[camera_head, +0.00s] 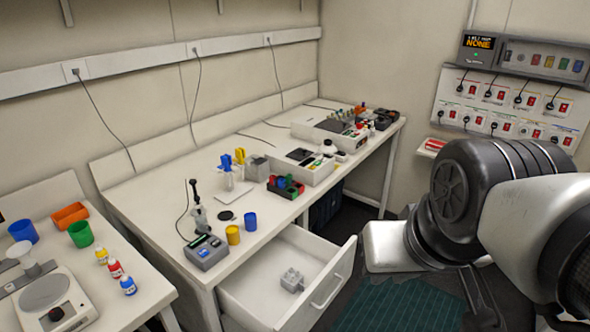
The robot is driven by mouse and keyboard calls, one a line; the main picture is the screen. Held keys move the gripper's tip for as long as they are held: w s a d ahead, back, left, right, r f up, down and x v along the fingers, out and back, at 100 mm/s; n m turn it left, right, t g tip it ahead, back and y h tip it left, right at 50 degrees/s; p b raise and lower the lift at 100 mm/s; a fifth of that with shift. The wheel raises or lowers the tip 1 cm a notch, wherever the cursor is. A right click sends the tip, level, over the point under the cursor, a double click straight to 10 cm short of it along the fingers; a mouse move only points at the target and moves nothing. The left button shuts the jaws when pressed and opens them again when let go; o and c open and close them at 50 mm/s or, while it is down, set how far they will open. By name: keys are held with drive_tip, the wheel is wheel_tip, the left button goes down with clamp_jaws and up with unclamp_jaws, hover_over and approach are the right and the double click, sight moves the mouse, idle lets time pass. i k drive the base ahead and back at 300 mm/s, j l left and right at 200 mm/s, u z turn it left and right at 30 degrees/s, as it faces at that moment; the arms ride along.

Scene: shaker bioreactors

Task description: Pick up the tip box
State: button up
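No thing can be told for sure as the tip box at this size. A small light grey block (291,279) with raised round parts on top lies in the open white drawer (250,294) under the bench. A grey box (257,167) stands on the bench behind a dark rack (286,187) with red, green and blue items. My arm fills the right side of the view, but my gripper is out of the frame.
The white bench (150,205) also carries a grey device (206,252), yellow (233,235) and blue (250,221) cups, and larger instruments further back. The drawer juts out over the floor. A second table with a balance (47,300) stands at left. A switch panel (510,105) hangs at right.

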sight(290, 286)
drive_tip(key=u, duration=0.95)
drive_tip(key=i+l+u, duration=0.1)
drive_tip(key=l+u, duration=1.1)
drive_tip(key=l, duration=0.5)
drive_tip(key=k+l+u, duration=0.1)
drive_tip(key=l, duration=0.5)
